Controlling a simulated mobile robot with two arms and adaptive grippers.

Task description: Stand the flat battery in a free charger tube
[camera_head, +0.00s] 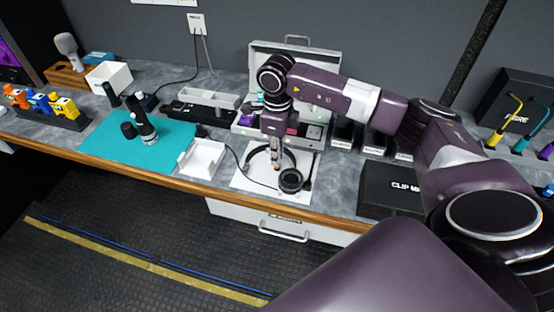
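My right gripper (277,162) points straight down over the headset (290,180) on a white sheet. Its fingers look close together, but at this size I cannot tell whether they are open or hold anything. A long black unit (183,109) lies behind the teal mat; it may be the charger, but I cannot make out its tubes. I cannot pick out the flat battery. My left gripper is not in view.
The teal mat (100,143) holds a dark microphone (143,122). A white tray (203,160) stands right of it. An open grey case (310,118) is behind my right gripper. A black box (385,190) is at right. Bare worktop lies along the front edge.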

